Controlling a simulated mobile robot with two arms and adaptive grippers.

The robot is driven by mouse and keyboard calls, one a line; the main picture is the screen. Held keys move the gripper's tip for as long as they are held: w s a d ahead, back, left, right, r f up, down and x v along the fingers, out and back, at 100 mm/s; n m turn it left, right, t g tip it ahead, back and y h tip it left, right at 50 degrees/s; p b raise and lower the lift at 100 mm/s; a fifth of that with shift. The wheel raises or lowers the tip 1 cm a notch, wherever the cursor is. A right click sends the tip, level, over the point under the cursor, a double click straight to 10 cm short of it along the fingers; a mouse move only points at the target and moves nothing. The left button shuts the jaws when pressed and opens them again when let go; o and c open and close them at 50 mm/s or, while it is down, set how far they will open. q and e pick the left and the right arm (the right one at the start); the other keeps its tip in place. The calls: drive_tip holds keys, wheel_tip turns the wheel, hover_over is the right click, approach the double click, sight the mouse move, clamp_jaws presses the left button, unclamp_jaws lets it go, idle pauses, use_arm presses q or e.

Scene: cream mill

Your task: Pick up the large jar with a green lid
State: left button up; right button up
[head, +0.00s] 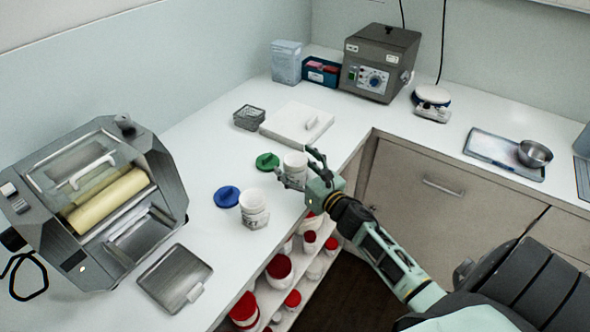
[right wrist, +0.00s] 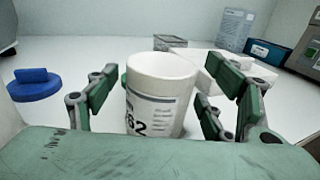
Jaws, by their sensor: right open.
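A white jar (head: 294,162) without a lid stands upright on the white counter, with a green lid (head: 267,161) lying flat to its left. My right gripper (head: 300,169) is open around this jar in the head view. In the right wrist view the jar (right wrist: 158,98) stands between the spread green fingers, with a gap on each side and a printed label partly seen. The green lid is almost wholly hidden behind it there. A second white jar (head: 253,206) stands nearer, beside a blue lid (head: 227,197). My left gripper is not in view.
A roller mill (head: 100,205) stands at the left, with a metal plate (head: 175,278) beside it. A wire basket (head: 248,117) and white slab (head: 290,120) lie behind the jars. Red-lidded jars (head: 279,267) fill shelves below the counter edge.

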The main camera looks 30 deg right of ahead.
drive_tip(key=c, duration=1)
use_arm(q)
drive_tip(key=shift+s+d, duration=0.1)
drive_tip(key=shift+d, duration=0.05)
use_arm(e)
drive_tip(key=shift+c, duration=0.2)
drive_tip(key=shift+r, duration=0.1)
drive_tip(key=shift+r, duration=0.6)
wheel_tip(320, 180, up, 3)
drive_tip(key=shift+f, duration=0.1)
use_arm(q)
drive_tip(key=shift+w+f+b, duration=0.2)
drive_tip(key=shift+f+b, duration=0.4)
drive_tip(key=shift+b, duration=0.05)
use_arm(e)
drive_tip(key=s+d+r, duration=0.3)
drive_tip(key=s+r, duration=0.3)
drive_tip(key=s, duration=0.5)
drive_tip(key=shift+s+r, duration=0.15)
drive_tip(key=shift+r, duration=0.2)
